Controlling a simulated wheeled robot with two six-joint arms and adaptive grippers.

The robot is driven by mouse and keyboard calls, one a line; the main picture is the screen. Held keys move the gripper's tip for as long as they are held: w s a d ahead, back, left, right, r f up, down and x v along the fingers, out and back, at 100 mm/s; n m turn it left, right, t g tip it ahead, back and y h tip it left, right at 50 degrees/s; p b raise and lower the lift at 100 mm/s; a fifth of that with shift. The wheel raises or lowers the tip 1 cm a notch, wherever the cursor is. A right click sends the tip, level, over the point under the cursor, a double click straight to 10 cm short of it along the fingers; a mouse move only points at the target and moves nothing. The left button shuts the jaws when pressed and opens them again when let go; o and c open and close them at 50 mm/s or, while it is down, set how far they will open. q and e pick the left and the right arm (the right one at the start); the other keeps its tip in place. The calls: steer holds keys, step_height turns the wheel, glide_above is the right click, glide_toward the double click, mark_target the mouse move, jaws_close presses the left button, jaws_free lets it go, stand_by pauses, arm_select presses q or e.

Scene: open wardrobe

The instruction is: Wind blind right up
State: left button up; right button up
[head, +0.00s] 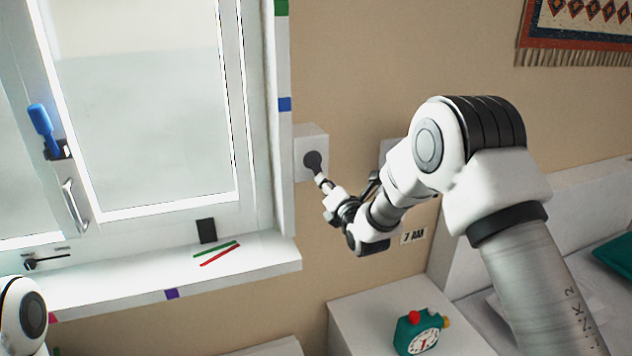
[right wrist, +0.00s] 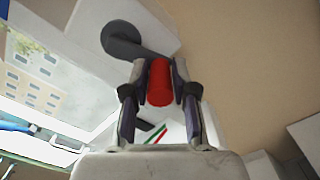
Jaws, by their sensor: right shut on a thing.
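The white winder box (head: 309,138) is on the wall just right of the window, with a dark round hub (head: 313,161) on its front. In the right wrist view, the dark crank arm (right wrist: 150,53) runs from the hub (right wrist: 121,39) to a red crank handle (right wrist: 159,82). My right gripper (head: 328,188) is shut on this red handle, one finger on each side.
The sill (head: 120,285) holds a green stick (head: 215,249) and a red stick (head: 220,254). A teal clock (head: 420,332) stands on the white bedside cabinet (head: 370,305), below my right arm.

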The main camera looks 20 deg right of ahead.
steer(key=shift+d, duration=0.35)
steer(key=shift+d+r, duration=0.4)
steer(key=shift+r, duration=0.05)
steer(key=shift+d, duration=0.3)
steer(key=shift+r, duration=0.1)
steer(key=shift+d+r+p, duration=0.15)
steer(key=shift+r+p, duration=0.15)
steer(key=shift+r, duration=0.1)
steer(key=shift+d+r, duration=0.1)
steer(key=shift+d, duration=0.15)
